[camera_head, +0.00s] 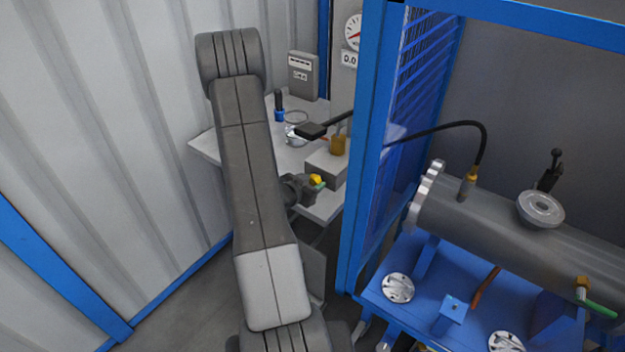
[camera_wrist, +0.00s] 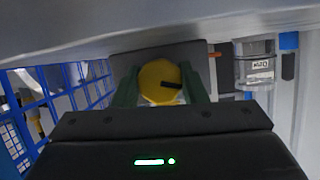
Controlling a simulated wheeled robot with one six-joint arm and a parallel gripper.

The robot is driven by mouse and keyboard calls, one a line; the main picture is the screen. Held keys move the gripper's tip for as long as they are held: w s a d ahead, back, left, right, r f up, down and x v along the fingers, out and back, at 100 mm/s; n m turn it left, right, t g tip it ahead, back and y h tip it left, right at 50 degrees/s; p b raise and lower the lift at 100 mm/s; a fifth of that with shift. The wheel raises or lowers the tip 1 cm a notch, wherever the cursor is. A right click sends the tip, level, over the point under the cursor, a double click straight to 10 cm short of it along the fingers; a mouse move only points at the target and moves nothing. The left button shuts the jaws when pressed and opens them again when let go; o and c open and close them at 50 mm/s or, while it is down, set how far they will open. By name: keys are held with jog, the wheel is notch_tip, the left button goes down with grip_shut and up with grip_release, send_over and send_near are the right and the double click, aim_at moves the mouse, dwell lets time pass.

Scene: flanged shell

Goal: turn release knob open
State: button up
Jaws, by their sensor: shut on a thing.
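The release knob (camera_head: 315,179) is yellow and sits on the near side of a grey block (camera_head: 327,166) on the small bench. It shows closer in the wrist view as a round yellow cap (camera_wrist: 157,78) with a dark bar across its lower right. My gripper (camera_head: 319,184) reaches it from the left. In the wrist view my gripper (camera_wrist: 160,88) has a green finger on each side of the knob and is shut on it. The knob's base and the finger contact faces are mostly hidden.
The light bench (camera_head: 210,146) carries a blue-and-black item (camera_head: 280,108). A gauge (camera_head: 353,32) and a grey labelled box (camera_head: 303,76) are behind. A blue frame post (camera_head: 362,150) stands close right. Beyond it, a grey flanged shell (camera_head: 500,215) rests on a blue stand.

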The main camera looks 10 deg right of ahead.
jog(key=shift+n+g+h+p, duration=0.7)
jog(key=shift+n+p, duration=0.6)
jog(key=shift+p, duration=0.2)
jog(key=o, duration=1)
jog(key=shift+c, duration=0.2)
jog(key=shift+a, duration=0.1)
jog(key=b+v, duration=0.1)
jog(key=v, duration=1.2)
jog(key=shift+s+a+b, duration=0.2)
jog(key=shift+a+b, duration=0.05)
jog(key=shift+b, duration=0.1)
jog(key=shift+r, duration=0.1)
